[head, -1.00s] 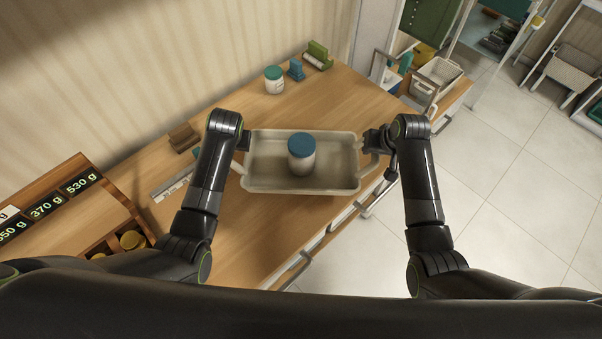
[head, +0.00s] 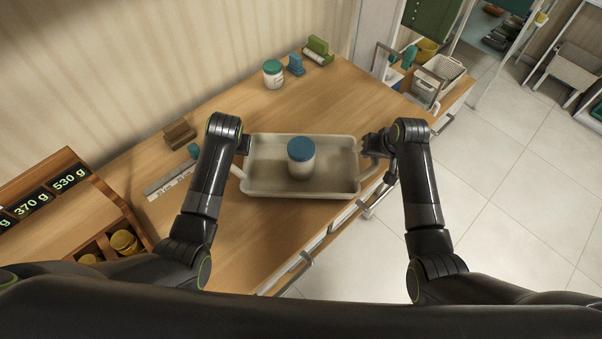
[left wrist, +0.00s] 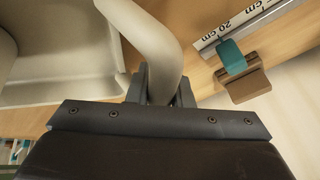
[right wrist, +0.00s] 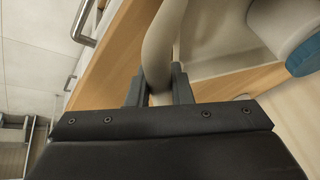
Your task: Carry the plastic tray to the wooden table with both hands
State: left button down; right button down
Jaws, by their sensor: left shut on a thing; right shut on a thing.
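The beige plastic tray (head: 265,185) is level in front of me in the head view, over the wooden table (head: 330,95). I cannot tell whether it touches the top. A white jar with a blue lid (head: 301,160) stands upright in it. My left gripper (head: 243,152) is shut on the tray's left handle, which shows in the left wrist view (left wrist: 150,45). My right gripper (head: 372,148) is shut on the right handle, which shows in the right wrist view (right wrist: 160,50). The tray's right front corner reaches near the table's drawer edge.
A white jar with a green lid (head: 273,75), a blue item (head: 295,65) and a green item (head: 318,50) stand at the back. A ruler (head: 170,180) and a brown block (head: 180,135) lie left of the tray. A wooden rack (head: 70,210) is at the left. Tiled floor is open at right.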

pick_arm(q)
jog(key=shift+f, duration=0.35)
pick_arm(e)
jog(key=shift+f, duration=0.4)
pick_arm(q)
jog(key=c, duration=1.3)
grip_release()
jog(key=shift+r, duration=0.1)
pick_arm(e)
jog(key=c, duration=1.3)
grip_release()
jog(key=shift+r, duration=0.1)
pick_arm(q)
jog(key=v, duration=1.2)
pick_arm(e)
jog(key=v, duration=1.2)
